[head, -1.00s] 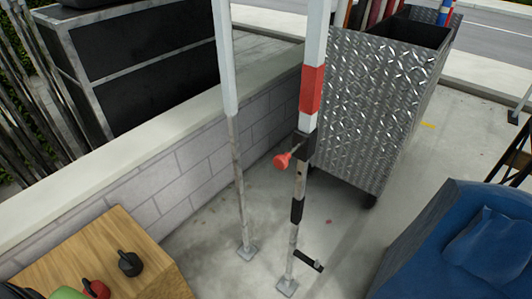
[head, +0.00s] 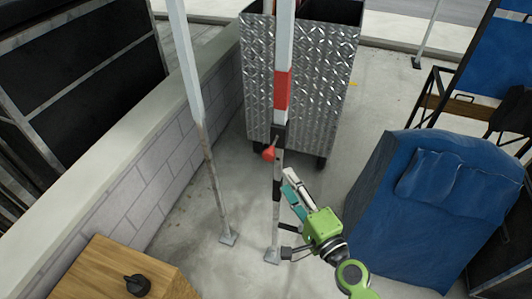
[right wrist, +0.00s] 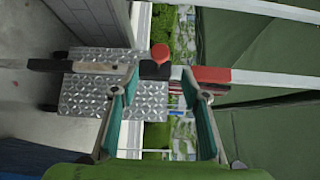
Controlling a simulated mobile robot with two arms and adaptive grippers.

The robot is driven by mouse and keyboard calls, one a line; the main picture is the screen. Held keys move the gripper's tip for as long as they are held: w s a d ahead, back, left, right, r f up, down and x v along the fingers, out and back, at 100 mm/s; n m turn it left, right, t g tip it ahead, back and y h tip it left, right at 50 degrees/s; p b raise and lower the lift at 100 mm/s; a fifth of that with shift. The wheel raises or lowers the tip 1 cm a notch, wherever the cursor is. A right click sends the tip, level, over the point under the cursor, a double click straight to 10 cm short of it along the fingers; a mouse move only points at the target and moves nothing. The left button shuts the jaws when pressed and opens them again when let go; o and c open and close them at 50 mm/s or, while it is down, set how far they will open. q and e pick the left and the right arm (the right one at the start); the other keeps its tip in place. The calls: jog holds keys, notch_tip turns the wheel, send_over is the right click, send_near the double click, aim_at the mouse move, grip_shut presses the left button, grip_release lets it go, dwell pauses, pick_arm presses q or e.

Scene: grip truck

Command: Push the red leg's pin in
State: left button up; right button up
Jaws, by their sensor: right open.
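The leg with the red band (head: 282,90) stands upright on a foot plate, white above the band and grey below. Its red pin knob (head: 269,153) sticks out at the left of a black collar (head: 278,133) under the band. My right gripper (head: 289,182) is open and empty, just right of the leg and below the collar in the head view. In the right wrist view the leg lies across the picture, with the collar (right wrist: 155,71) between the open fingertips (right wrist: 160,76) and the red knob (right wrist: 160,53) above it. I cannot tell whether the fingers touch the leg.
A second white leg (head: 190,75) stands to the left, near a low block wall (head: 150,165). A metal-plate cart (head: 325,80) is behind. A blue-covered block (head: 375,215) is at right, and a wooden box (head: 105,270) at lower left. Concrete floor lies open around the feet.

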aim_at(274, 143)
jog(key=p+x, duration=0.1)
jog(key=x, duration=0.9)
jog(key=shift+a, duration=0.15)
jog(key=shift+x, duration=0.85)
jog(key=shift+c, duration=0.4)
grip_shut()
jog(key=w, duration=0.2)
jog(key=w+d+b, duration=0.1)
jog(key=w, duration=0.1)
jog(key=shift+d, duration=0.2)
jog(key=shift+w+d, duration=0.15)
jog(key=shift+w, duration=0.15)
jog(key=shift+r, duration=0.1)
